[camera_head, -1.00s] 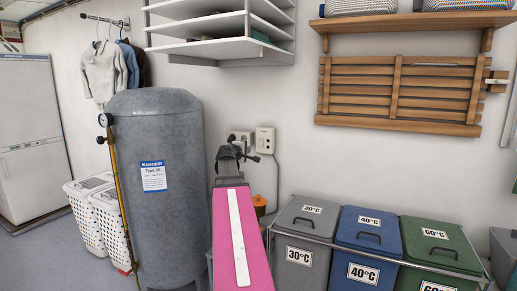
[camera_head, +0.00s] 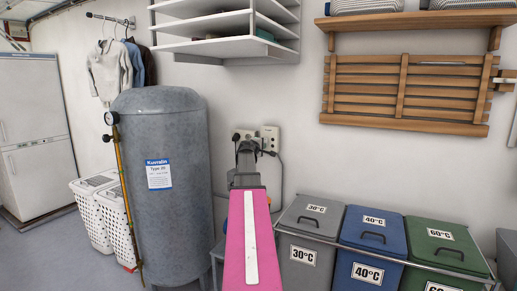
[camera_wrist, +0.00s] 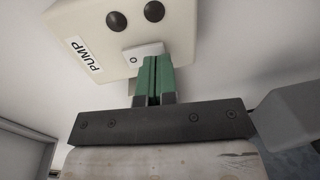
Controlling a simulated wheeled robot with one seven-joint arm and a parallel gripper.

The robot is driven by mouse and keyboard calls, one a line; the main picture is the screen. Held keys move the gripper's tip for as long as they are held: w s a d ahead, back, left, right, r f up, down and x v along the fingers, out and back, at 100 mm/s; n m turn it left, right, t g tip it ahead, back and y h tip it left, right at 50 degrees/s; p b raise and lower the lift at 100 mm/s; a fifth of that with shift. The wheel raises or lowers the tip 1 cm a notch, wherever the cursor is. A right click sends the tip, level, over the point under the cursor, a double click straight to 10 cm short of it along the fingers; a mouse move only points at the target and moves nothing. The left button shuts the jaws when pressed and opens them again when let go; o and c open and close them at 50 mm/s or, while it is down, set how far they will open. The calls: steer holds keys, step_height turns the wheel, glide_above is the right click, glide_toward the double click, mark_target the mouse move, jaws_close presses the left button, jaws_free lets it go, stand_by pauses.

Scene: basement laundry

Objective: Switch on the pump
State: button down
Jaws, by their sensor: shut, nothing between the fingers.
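The cream pump box (camera_wrist: 105,35) with its "PUMP" label fills the top of the wrist view. It has two round black spots and a white switch (camera_wrist: 133,59) marked "O". My gripper's green fingers (camera_wrist: 153,62) are shut and empty. Their tips overlap the right part of the switch in the picture; I cannot tell whether they touch it. In the head view the pump box (camera_head: 271,133) is on the wall, just right of my dark gripper (camera_head: 250,146). My pink arm reaches up to it from below.
A grey tank (camera_head: 165,220) stands close on the left. Grey (camera_head: 303,258), blue (camera_head: 373,232) and green (camera_head: 440,235) bins stand at the lower right. White shelves (camera_head: 225,48) hang above.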

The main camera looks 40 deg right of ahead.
steer(key=shift+w+d, duration=0.3)
steer(key=shift+d, duration=0.2)
steer(key=shift+d+f, duration=0.1)
steer(key=shift+d, duration=0.05)
steer(key=s+a+f, duration=0.1)
steer(key=s+a, duration=0.5)
steer(key=a, duration=0.6)
steer(key=shift+s+a+f, duration=0.2)
steer(key=shift+f, duration=0.2)
